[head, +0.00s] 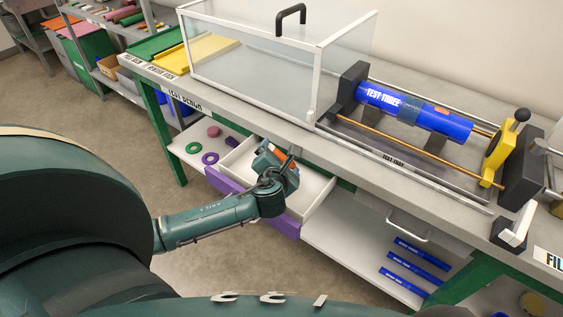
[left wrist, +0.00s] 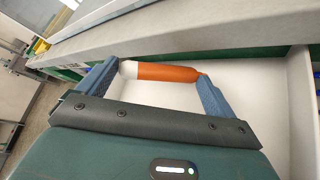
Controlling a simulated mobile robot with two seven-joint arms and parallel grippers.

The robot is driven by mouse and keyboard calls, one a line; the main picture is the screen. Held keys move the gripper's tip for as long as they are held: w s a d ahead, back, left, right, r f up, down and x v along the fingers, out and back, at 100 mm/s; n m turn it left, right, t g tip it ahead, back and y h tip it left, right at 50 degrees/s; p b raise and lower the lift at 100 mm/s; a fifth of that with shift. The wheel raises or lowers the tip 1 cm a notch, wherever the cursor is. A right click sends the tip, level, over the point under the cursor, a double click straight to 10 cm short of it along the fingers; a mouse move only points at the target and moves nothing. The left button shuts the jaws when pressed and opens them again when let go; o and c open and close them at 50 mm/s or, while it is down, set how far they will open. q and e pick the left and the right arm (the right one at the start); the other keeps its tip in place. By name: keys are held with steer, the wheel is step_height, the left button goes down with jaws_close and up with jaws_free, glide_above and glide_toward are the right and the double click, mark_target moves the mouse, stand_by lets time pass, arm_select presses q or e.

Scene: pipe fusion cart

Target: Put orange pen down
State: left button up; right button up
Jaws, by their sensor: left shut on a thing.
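My left gripper (head: 283,160) is over an open white drawer (head: 314,184) with a purple front. The left wrist view shows the left gripper (left wrist: 165,75) shut on the orange pen (left wrist: 167,73), which lies crosswise between the two blue fingertips. The pen has an orange body and a white end at the left. In the head view only a small orange patch of the pen (head: 280,155) shows. The pale drawer interior (left wrist: 255,97) lies below the pen and looks empty where it shows. My right gripper is not in view.
The bench top (head: 345,140) overhangs the back of the drawer. A clear box (head: 265,65) and a clamp rig with a blue pipe (head: 415,110) stand on it. Purple and green rings (head: 210,158) lie on the shelf left of the drawer. Blue strips (head: 422,252) lie on the lower shelf.

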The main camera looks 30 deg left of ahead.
arm_select(q)
steer(key=shift+w+f, duration=0.45)
steer(key=shift+f, duration=0.2)
steer(key=shift+f, duration=0.15)
steer(key=o, duration=0.7)
